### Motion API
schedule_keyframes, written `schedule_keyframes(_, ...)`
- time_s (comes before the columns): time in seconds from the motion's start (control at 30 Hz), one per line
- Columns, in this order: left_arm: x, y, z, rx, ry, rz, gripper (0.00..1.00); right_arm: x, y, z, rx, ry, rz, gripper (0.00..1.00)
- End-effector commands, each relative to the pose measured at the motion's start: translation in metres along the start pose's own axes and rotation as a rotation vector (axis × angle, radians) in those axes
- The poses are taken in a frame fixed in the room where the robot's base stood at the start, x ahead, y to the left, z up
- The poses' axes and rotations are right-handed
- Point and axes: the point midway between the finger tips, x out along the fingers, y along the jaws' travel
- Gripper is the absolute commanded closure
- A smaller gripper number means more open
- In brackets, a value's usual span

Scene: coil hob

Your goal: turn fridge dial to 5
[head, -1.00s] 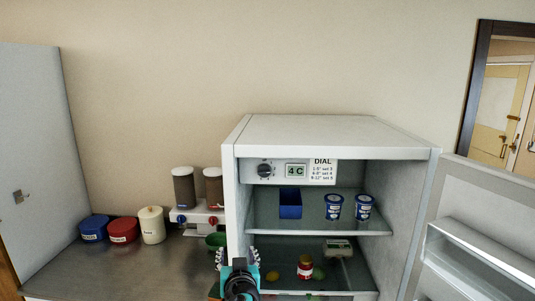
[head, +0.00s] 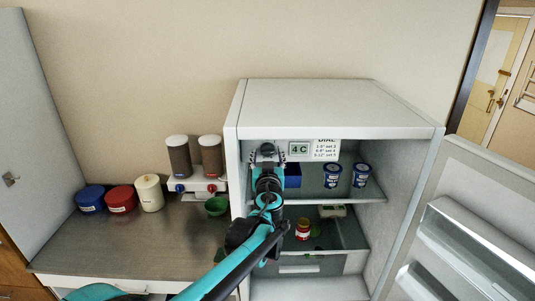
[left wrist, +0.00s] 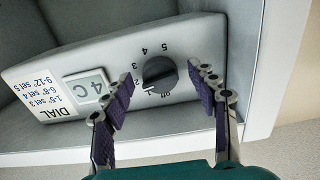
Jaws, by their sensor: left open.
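The black fridge dial (left wrist: 160,74) sits on a light panel with marks from off to 5. Its pale pointer mark looks to be near the 1. My left gripper (left wrist: 162,82) is open, with one purple-padded finger on each side of the dial; I cannot tell whether they touch it. In the head view my left gripper (head: 267,155) is in front of the panel at the top of the open fridge (head: 330,105) and hides the dial. The display (head: 299,149) beside it reads 4 C; it also shows in the left wrist view (left wrist: 88,88). My right gripper is not in view.
A DIAL card (left wrist: 42,92) pairs temperature ranges with settings 3, 4 and 5. Shelves below hold a blue box (head: 293,176), blue-white tubs (head: 332,176) and a red jar (head: 302,229). The open fridge door (head: 465,220) is at right. Canisters (head: 121,199) and dispensers (head: 179,157) stand at left.

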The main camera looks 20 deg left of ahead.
Motion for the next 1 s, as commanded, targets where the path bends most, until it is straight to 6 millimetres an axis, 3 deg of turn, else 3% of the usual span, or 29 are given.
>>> schedule_keyframes(0.33, 0.0064, -0.0002, 0.0002, 0.000, 0.000, 0.000, 0.41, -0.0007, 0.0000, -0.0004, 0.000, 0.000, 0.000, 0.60)
schedule_keyframes(0.37, 0.0064, -0.0002, 0.0002, 0.000, 0.000, 0.000, 0.46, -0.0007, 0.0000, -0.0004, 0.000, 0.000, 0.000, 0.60)
schedule_keyframes(0.53, 0.0063, -0.0003, 0.0001, 0.000, 0.000, 0.000, 0.91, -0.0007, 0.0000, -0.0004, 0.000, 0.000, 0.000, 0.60)
schedule_keyframes(1.0, 0.0061, -0.0005, 0.0005, 0.078, 0.000, -0.001, 0.91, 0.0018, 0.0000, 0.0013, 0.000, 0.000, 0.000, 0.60)
